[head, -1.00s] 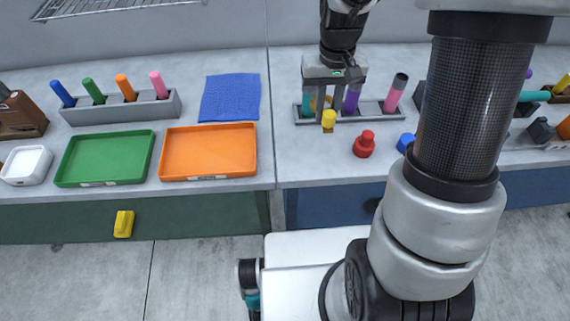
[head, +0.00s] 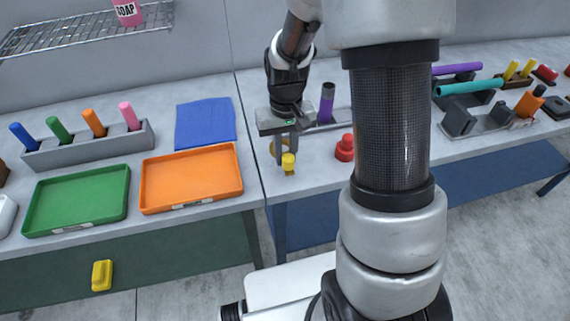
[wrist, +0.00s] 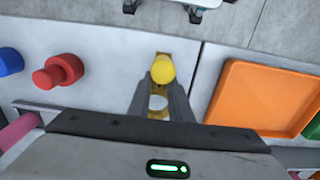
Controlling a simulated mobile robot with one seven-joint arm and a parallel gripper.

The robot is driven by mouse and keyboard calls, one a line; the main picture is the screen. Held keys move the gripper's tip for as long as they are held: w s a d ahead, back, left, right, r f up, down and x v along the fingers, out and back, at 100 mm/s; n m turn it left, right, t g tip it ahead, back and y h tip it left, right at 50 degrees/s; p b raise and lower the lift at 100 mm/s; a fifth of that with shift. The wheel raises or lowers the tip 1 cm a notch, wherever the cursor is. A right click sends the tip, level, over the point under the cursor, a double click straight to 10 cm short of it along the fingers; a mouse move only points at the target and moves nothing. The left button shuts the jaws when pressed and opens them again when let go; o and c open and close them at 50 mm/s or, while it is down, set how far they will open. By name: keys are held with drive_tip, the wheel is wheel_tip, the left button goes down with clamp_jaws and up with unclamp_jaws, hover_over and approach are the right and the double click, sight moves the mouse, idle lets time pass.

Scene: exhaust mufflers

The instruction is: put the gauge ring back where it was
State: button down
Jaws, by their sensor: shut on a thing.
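The yellow gauge ring (head: 289,164) is in my gripper (head: 287,152) near the front left of the right-hand bench. In the wrist view a round yellow knob (wrist: 162,69) shows between the fingertips, with a yellow loop around a pale opening just behind it. My gripper's fingers (wrist: 160,88) are closed in on it from both sides. Whether the ring touches the bench or hangs just above it I cannot tell. My wrist and fingers hide part of the ring and the bench behind it.
A red knobbed piece (head: 345,148) stands right of the gripper; a blue one (wrist: 10,61) shows in the wrist view. A rack with a purple tube (head: 326,103) is behind, partly hidden. The orange tray (head: 240,180) is left, across the bench seam. My arm hides the middle right.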

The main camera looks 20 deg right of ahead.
drive_tip(key=shift+f, duration=1.85)
drive_tip(key=shift+f+b, duration=0.1)
drive_tip(key=shift+b, duration=0.2)
drive_tip(key=shift+f, duration=0.15)
drive_tip(key=c, duration=1.6)
unclamp_jaws()
